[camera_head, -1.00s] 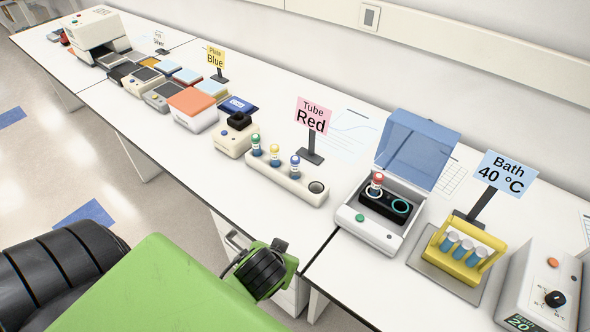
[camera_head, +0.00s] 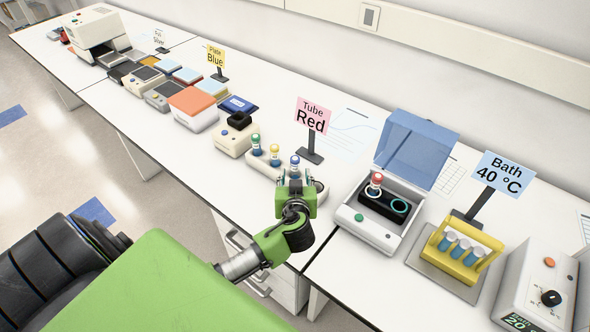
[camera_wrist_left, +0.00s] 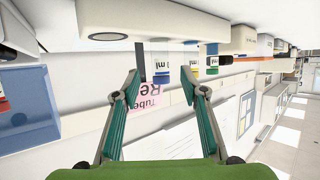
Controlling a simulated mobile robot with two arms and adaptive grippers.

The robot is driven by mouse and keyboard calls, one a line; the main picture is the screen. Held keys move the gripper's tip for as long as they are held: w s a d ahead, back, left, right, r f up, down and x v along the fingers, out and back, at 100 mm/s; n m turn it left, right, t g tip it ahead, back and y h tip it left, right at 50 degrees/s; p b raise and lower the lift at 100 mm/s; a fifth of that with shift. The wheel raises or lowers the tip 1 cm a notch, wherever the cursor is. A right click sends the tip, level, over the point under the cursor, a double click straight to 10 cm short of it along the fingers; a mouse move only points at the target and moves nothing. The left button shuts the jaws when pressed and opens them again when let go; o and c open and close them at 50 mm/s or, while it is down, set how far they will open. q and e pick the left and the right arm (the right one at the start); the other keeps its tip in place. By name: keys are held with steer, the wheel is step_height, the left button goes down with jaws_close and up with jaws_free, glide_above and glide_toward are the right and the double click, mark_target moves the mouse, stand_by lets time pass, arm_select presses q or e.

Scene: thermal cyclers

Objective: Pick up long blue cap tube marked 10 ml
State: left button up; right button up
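The blue-capped tube (camera_head: 295,162) stands upright in the white tube rack (camera_head: 256,168), at the right of three tubes. In the left wrist view the blue-capped tube (camera_wrist_left: 161,68) appears upside down, between and beyond the fingertips; only "ml" of its label can be made out. My left gripper (camera_head: 295,183) is in front of the rack near this tube and partly hides the rack. In the left wrist view my left gripper (camera_wrist_left: 160,78) is open and empty, its fingers apart. My right gripper is not in view.
A yellow-capped tube (camera_head: 275,154) and a green-capped tube (camera_head: 256,142) stand left in the rack. The "Tube Red" sign (camera_head: 312,115) stands behind. A device with a raised blue lid (camera_head: 416,148) holds a red-capped tube (camera_head: 375,184) to the right. A yellow rack (camera_head: 435,248) stands farther right.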

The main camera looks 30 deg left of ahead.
mark_target(295, 169)
arm_select(q)
steer(key=shift+x, duration=0.8)
steer(key=shift+p+x, duration=0.9)
steer(key=shift+x, duration=1.35)
steer(key=shift+w+a+f, duration=0.2)
steer(key=shift+w+f, duration=0.05)
steer(key=shift+w, duration=0.05)
steer(key=c, duration=1.1)
